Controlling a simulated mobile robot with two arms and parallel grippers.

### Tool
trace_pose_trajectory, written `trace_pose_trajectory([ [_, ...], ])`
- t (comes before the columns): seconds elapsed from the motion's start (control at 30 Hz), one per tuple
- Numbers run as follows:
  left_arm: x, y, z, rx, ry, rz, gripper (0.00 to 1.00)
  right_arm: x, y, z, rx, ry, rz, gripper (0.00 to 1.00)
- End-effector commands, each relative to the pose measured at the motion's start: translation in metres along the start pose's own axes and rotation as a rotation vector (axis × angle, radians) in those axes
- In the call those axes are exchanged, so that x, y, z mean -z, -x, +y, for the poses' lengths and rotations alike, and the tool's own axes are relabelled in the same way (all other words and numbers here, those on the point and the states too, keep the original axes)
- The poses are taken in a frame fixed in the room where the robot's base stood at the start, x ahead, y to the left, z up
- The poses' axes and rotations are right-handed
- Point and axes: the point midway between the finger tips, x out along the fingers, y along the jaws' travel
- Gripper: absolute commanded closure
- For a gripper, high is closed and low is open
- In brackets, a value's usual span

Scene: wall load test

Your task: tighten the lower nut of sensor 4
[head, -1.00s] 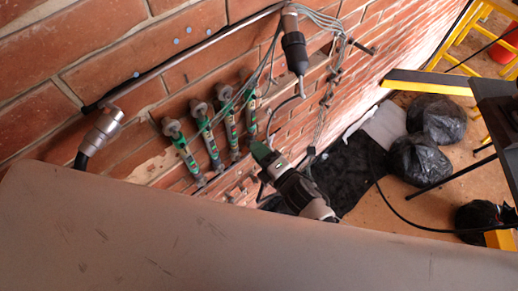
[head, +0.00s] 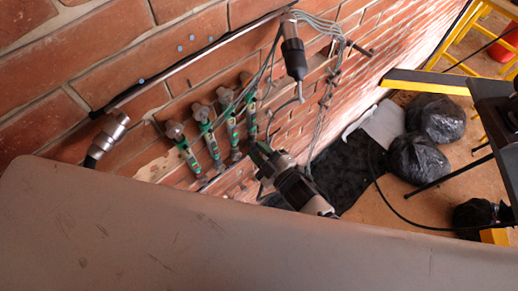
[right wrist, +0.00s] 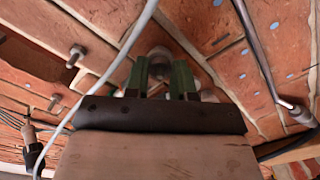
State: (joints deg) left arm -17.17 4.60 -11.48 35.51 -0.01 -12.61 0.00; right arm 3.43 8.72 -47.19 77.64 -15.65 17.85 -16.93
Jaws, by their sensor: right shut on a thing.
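Several green sensors with grey round ends are mounted in a slanting row on the brick wall in the head view. No numbers are readable on the sensors. In the right wrist view, my right gripper (right wrist: 158,80) has its two green fingers on either side of a round grey nut (right wrist: 158,60) at the wall and is shut on it. The exact contact is partly hidden by the fingers. My left gripper is not in view.
A metal rod (head: 195,58) runs along the wall above the sensors. A black-and-silver cylinder (head: 293,50) with grey cables hangs right of them. Black bags (head: 416,158) lie on the floor at right. A thin cable (right wrist: 107,75) crosses the right wrist view.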

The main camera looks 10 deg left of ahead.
Motion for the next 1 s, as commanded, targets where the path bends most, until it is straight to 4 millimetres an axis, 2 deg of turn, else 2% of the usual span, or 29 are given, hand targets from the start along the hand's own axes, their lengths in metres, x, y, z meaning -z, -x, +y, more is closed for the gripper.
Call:
trace_pose_trajectory([
  [0.47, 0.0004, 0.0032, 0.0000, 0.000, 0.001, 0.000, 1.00, -0.0030, 0.0021, -0.0016, 0.004, -0.453, -0.008, 0.99],
  [1.0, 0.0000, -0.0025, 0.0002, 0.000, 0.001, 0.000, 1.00, -0.0048, 0.0027, -0.0025, 0.002, -0.958, -0.011, 0.99],
])
